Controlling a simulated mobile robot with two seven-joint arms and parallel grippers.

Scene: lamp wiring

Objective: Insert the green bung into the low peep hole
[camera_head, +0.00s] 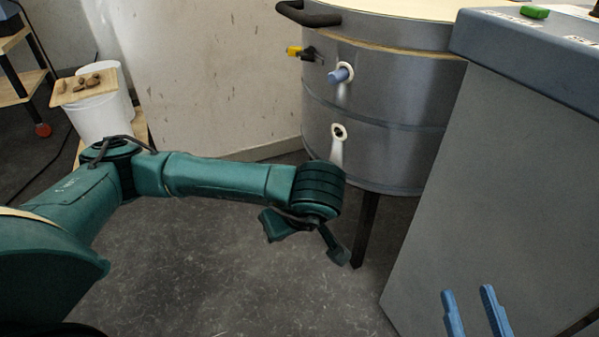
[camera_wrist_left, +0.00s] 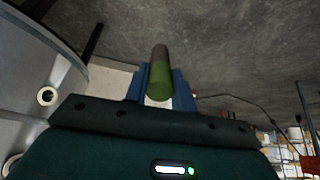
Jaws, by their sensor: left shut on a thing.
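The green bung (camera_wrist_left: 159,85) is between the blue fingers of my left gripper (camera_wrist_left: 158,78), which is shut on it in the left wrist view. Its far end looks grey-brown. The low peep hole (camera_head: 338,131) is a pale-rimmed open hole in the metal drum (camera_head: 400,95). A pale-rimmed hole in the drum wall also shows in the left wrist view (camera_wrist_left: 46,96), left of the bung and apart from it. In the head view my left wrist is below the low peep hole and hides the bung. My right gripper (camera_head: 473,312) is open and empty at lower right.
A lavender-blue plug (camera_head: 341,74) sits in the upper hole. A yellow and black fitting (camera_head: 300,52) and a black handle (camera_head: 308,14) stick out from the drum. A grey bench (camera_head: 480,180) stands close on the right, with a green object (camera_head: 534,12) on top.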

